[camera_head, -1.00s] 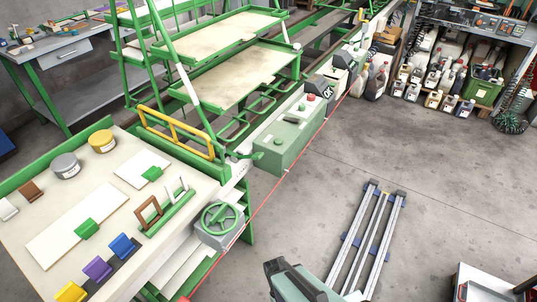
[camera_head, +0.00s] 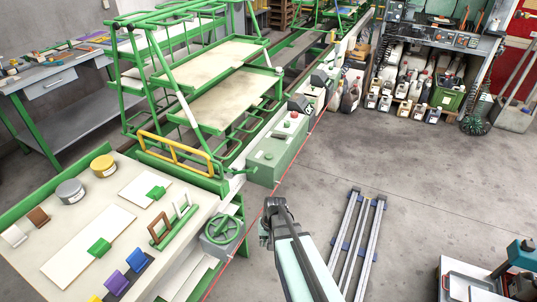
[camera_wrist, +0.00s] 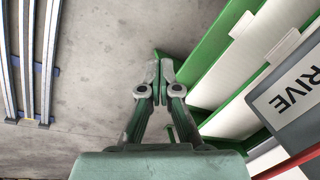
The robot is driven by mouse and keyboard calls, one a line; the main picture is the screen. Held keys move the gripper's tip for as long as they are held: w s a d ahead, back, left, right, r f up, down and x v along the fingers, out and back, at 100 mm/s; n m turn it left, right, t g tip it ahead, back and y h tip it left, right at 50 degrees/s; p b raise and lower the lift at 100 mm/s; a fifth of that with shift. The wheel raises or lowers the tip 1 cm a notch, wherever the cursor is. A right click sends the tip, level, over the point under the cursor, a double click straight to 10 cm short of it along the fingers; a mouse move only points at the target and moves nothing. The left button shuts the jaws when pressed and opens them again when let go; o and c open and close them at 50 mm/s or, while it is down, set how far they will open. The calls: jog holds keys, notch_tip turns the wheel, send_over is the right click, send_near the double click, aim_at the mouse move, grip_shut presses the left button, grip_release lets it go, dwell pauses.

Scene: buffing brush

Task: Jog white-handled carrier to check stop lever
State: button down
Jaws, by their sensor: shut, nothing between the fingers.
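A green tubular carrier frame with tiered beige trays (camera_head: 235,105) stands on the rails. It has white grips on its sloping bars, one at the near side (camera_head: 187,108) and one farther back (camera_head: 266,57). A dark lever-like part (camera_head: 278,134) lies on top of the green control box (camera_head: 278,158); I cannot tell whether it is the stop lever. My gripper (camera_wrist: 160,72) is shut and empty in the wrist view, above the floor beside green-edged white panels (camera_wrist: 245,75). In the head view my arm is right of the handwheel, apart from the carrier, its fingertips unclear.
A yellow rail (camera_head: 175,153) and a green handwheel (camera_head: 222,228) are at the near end. The bench (camera_head: 60,215) holds tins, colored blocks and boards. Metal rails (camera_head: 357,240) lie on the floor to the right. A box marked "RIVE" (camera_wrist: 290,100) is close on the right. Open floor lies beyond.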

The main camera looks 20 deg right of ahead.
jog(key=w+d+r+m+t+p, duration=0.1)
jog(key=w+d+r+t, duration=0.1)
jog(key=w+d+r, duration=0.4)
jog(key=w+d+r+t+p, duration=0.1)
jog(key=w+d+r+t, duration=0.1)
jog(key=w+r, duration=0.7)
notch_tip(320, 180, up, 18)
jog(key=m+t+p, duration=0.1)
jog(key=t+p, duration=0.1)
jog(key=t, duration=0.2)
send_over(270, 156)
jog(key=shift+f, duration=0.1)
jog(key=shift+f, duration=0.1)
jog(key=shift+f+b, duration=2.3)
jog(key=shift+f, duration=2)
jog(key=shift+f, duration=0.15)
jog(key=shift+f+b, duration=0.3)
jog(key=shift+b, duration=0.1)
